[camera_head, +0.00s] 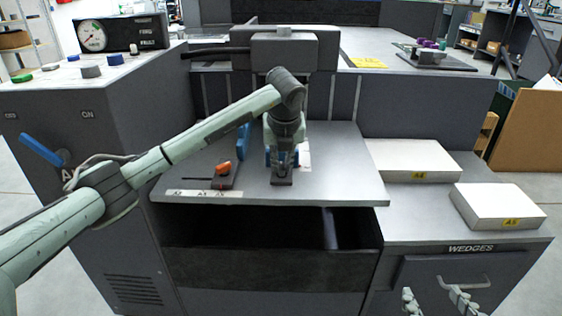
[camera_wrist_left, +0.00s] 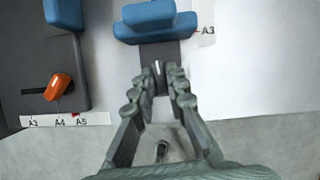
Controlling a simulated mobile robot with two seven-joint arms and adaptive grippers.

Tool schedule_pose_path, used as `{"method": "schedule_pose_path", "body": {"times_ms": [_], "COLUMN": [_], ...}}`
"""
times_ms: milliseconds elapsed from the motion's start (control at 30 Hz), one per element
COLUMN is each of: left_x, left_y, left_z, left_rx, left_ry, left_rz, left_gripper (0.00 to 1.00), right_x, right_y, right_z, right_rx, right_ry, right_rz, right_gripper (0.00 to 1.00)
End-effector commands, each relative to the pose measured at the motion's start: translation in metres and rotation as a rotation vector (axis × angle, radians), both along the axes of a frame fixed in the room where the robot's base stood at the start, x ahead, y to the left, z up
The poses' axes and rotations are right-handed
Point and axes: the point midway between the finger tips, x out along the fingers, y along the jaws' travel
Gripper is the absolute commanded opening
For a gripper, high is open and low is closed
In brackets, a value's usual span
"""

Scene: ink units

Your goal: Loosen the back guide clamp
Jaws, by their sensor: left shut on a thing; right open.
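The back guide, a blue block (camera_wrist_left: 157,22) on a dark slide, lies on the grey feed table (camera_head: 345,165) beside an A3 label. In the head view its dark foot (camera_head: 282,183) shows below my left gripper (camera_head: 282,163). In the wrist view my left gripper (camera_wrist_left: 158,78) points at this slide, its fingers shut around a small clamp part that they mostly hide. I cannot tell which way the clamp is turned. My right gripper (camera_head: 437,300) is open and empty at the bottom right, in front of the wedges drawer.
A side guide (camera_head: 243,142) with an orange lever (camera_head: 222,169) stands left of my left gripper, near a size scale (camera_head: 203,193). Two pale paper stacks (camera_head: 412,160) (camera_head: 497,205) lie to the right. The feed table is clear right of the gripper.

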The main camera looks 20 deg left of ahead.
Motion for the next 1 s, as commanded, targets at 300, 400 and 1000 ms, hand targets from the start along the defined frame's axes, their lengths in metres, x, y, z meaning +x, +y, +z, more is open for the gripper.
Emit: {"method": "schedule_pose_path", "body": {"times_ms": [300,400,1000], "left_x": [0.0015,0.0021,0.003], "left_y": [-0.0023,-0.0023,-0.003], "left_z": [0.001,0.0013,0.0008], "left_rx": [0.001,0.0,0.0], "left_ry": [-0.001,-0.001,-0.001], "left_rz": [0.299,0.385,0.682], "left_gripper": [0.0,0.0,0.0], "right_x": [-0.0003,-0.0004,-0.0014], "right_y": [-0.0005,-0.0006,-0.0026], "right_z": [-0.0008,-0.0008,-0.0033], "right_rx": [-0.001,-0.002,-0.007], "right_ry": [0.004,0.005,0.02], "right_rz": [-0.001,-0.001,-0.005], "right_gripper": [0.59,0.59,0.59]}}
